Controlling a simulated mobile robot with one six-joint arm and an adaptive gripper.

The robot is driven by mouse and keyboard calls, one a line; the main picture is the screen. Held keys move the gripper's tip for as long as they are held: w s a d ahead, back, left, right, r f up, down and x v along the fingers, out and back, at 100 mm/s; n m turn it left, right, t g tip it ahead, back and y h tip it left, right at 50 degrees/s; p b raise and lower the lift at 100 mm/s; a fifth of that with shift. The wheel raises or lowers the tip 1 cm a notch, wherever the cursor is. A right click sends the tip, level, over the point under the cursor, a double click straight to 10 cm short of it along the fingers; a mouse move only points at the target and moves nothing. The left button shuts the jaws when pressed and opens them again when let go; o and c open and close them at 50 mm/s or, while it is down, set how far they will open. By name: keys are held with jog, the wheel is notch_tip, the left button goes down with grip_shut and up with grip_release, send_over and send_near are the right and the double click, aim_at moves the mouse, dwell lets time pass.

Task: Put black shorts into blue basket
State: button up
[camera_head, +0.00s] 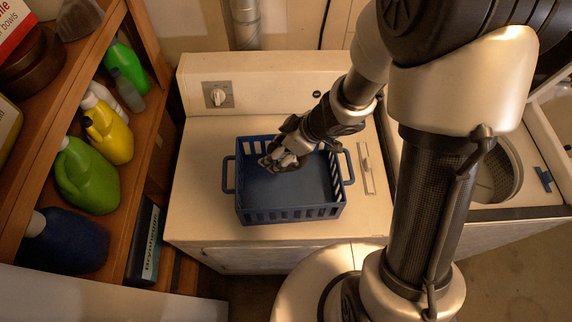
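The blue basket (290,214) sits on top of a white appliance, with a handle at each side. Its visible floor is bare. My gripper (272,163) is over the back left part of the basket, pointing down and left. Its fingers are small and dark in this view, so I cannot tell whether they are open or shut. I cannot make out the black shorts anywhere. My arm hides part of the right side of the scene.
The white appliance (205,200) has a raised back panel with a knob (217,96). To the right, an open round drum (497,172) is partly hidden by my arm. A wooden shelf at left holds a green jug (88,178), a yellow jug (110,135) and other bottles.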

aim_at(275, 184)
notch_tip(275, 184, down, 20)
jog(key=b, duration=1.2)
jog(key=shift+r, duration=0.1)
jog(key=shift+f+b, duration=0.25)
jog(key=shift+b, duration=0.05)
jog(key=o, duration=1)
jog(key=shift+o, duration=0.2)
jog(key=shift+r, duration=0.2)
jog(key=shift+d+r+p, duration=0.1)
jog(key=shift+r+p, duration=0.2)
jog(key=shift+p, duration=0.05)
jog(key=p+v, duration=0.6)
jog(key=v, duration=0.5)
jog(key=shift+r, duration=0.25)
